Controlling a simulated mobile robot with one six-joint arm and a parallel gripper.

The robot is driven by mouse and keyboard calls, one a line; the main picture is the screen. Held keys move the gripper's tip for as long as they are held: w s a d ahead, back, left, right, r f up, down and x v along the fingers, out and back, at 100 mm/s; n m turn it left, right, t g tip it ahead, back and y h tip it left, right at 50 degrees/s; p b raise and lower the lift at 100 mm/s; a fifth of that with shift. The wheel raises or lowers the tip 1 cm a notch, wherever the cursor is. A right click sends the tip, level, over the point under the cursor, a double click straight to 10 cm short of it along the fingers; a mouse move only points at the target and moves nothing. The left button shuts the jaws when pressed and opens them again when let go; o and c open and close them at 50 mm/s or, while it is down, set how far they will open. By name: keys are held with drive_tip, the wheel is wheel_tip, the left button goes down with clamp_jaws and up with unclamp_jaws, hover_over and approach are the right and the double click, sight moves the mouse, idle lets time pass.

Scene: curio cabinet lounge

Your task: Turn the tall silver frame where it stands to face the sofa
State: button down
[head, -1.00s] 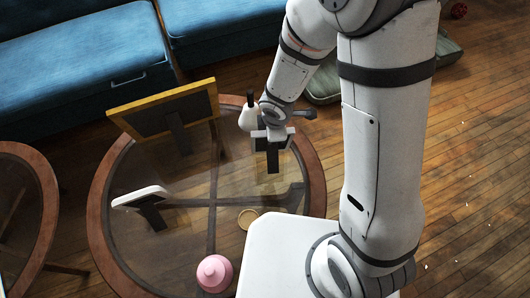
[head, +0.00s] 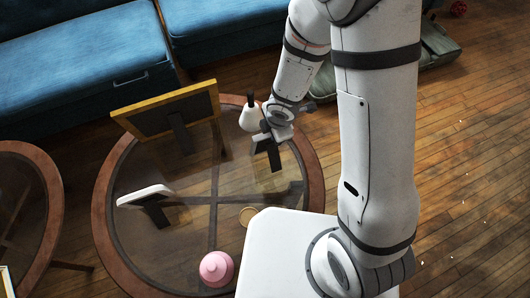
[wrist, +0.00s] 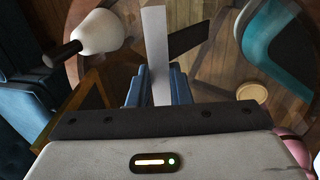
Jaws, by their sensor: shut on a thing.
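The tall silver frame (wrist: 155,45) stands on the round glass-topped table (head: 103,215), seen nearly edge-on in the wrist view. Its dark rear stand (wrist: 190,38) points right there; in the head view the stand (head: 274,158) shows just below my gripper (head: 268,137). My gripper's blue fingers (wrist: 155,90) are shut on the frame, one on each side. The hand hides much of the frame in the head view, and its picture face is not visible. The blue sofa (head: 75,60) is at the upper left, beyond the table.
A white vase with a dark neck (head: 250,118) stands very near my gripper.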

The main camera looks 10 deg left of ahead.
drive_tip(key=shift+f+b, duration=0.45)
drive_tip(key=c, duration=1.3)
unclamp_jaws()
drive_tip(key=shift+o, duration=0.2)
drive_tip(key=p+v, duration=0.6)
drive_tip(key=v, duration=0.2)
wheel_tip(320, 180, up, 6)
drive_tip(key=p, duration=0.6)
